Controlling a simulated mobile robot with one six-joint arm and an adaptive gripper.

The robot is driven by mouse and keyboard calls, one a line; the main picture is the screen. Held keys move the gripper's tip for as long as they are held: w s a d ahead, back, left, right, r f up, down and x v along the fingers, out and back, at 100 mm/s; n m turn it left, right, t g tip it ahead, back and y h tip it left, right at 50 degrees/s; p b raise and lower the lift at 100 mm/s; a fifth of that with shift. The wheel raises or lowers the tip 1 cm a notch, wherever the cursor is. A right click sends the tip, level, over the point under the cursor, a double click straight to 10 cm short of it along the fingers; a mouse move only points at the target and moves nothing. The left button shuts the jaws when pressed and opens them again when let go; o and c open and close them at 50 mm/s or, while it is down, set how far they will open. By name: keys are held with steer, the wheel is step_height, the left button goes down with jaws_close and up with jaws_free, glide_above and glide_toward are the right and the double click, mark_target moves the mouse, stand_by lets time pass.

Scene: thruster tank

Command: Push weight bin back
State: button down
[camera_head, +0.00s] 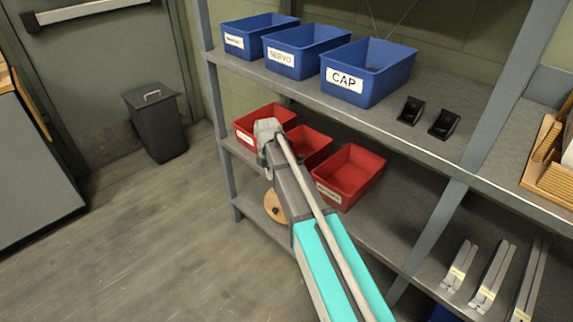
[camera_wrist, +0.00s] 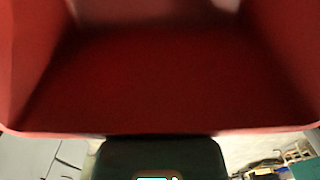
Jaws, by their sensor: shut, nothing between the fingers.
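Three red bins stand in a row on the middle shelf: a left one (camera_head: 248,124), a middle one (camera_head: 314,146) and a right one (camera_head: 349,172). Their labels are too small or covered to read, so I cannot tell which is the weight bin. My gripper (camera_head: 268,130) is at the left red bin, covering part of its front and the gap to the middle bin. In the wrist view a red bin (camera_wrist: 165,85) fills most of the picture, its inside looking empty. My gripper (camera_wrist: 160,143) is dark and shut at its near rim; contact is unclear.
Blue bins, one marked SERVO (camera_head: 291,58) and one marked CAP (camera_head: 366,75), stand on the shelf above. Two black brackets (camera_head: 428,116) lie beside them. A shelf post (camera_head: 438,225) rises to the right. A dark waste bin (camera_head: 158,125) stands on the open floor at left.

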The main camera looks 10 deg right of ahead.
steer(key=shift+w+d, duration=0.55)
steer(key=shift+d, duration=0.2)
steer(key=shift+w+d, duration=0.55)
steer(key=shift+d, duration=0.15)
steer(key=shift+s+a, duration=0.4)
steer(key=shift+a, duration=0.1)
stand_by(0.5)
steer(key=shift+r, duration=0.1)
steer(key=shift+r+p, duration=3.4)
steer(key=shift+p, duration=0.15)
steer(key=shift+s, duration=0.1)
steer(key=s+d+m, duration=0.4)
steer(key=s+m, duration=0.8)
steer(key=s+d+m, duration=0.4)
steer(key=s+m, duration=0.7)
steer(key=m, duration=0.2)
step_height(320, 180, up, 22)
steer(key=p, duration=2.2)
steer(key=shift+d+r, duration=0.15)
steer(key=shift+r, duration=0.1)
